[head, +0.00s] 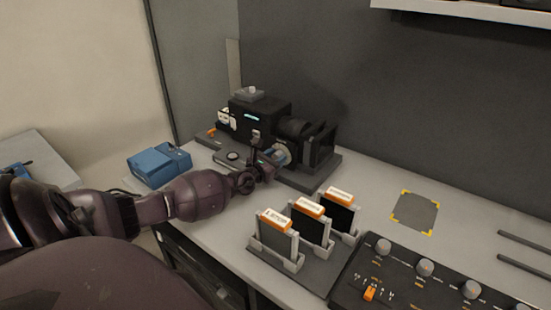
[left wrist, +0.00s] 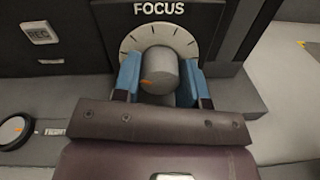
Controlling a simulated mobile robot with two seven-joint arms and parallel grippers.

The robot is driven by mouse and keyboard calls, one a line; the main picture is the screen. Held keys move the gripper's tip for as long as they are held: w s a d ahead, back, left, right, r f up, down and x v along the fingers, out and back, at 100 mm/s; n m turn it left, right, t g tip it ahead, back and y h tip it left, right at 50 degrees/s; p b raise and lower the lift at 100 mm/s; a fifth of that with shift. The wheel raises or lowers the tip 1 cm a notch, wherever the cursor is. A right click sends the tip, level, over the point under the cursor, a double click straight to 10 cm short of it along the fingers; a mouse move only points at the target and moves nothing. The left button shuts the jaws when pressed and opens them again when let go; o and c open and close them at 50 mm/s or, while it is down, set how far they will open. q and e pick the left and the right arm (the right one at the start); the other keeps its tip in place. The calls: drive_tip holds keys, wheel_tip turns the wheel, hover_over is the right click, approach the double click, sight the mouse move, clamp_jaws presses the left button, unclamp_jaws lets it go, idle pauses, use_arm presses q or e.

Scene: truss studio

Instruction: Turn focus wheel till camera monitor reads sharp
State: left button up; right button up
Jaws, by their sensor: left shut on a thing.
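The focus wheel (left wrist: 159,70) is a grey knob with an orange mark, in front of a pale dial with tick marks under the word FOCUS in the left wrist view. My left gripper (left wrist: 158,82) is shut on it, with a blue finger pad on each side. In the head view the black camera (head: 262,118) stands on a dark base at the back of the bench. My left gripper (head: 276,156) reaches its near side, and the wheel is mostly hidden there. The small lit camera display (head: 252,116) is too small to read. My right gripper is not in view.
A blue box (head: 158,166) sits left of the camera. A rack (head: 290,262) with several orange-topped cards stands in front, near my forearm. A control panel (head: 420,280) with knobs is at the lower right. A grey square with yellow corners (head: 415,210) lies on clear bench.

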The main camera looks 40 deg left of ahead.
use_arm(q)
drive_tip(key=shift+m, duration=0.8)
drive_tip(key=m+p, duration=0.1)
drive_tip(key=m, duration=0.1)
drive_tip(key=shift+d+m, duration=0.1)
drive_tip(key=shift+m, duration=0.2)
drive_tip(key=m+p, duration=0.2)
drive_tip(key=m, duration=0.2)
drive_tip(key=shift+m+p, duration=0.35)
drive_tip(key=shift+m, duration=0.65)
drive_tip(key=m+p, duration=0.2)
drive_tip(key=m, duration=0.3)
drive_tip(key=shift+d+y, duration=0.1)
drive_tip(key=shift+y, duration=0.2)
drive_tip(key=m+p, duration=0.1)
drive_tip(key=m, duration=0.2)
drive_tip(key=shift+f+g, duration=0.15)
drive_tip(key=shift+g, duration=0.15)
drive_tip(key=shift+m, duration=1.1)
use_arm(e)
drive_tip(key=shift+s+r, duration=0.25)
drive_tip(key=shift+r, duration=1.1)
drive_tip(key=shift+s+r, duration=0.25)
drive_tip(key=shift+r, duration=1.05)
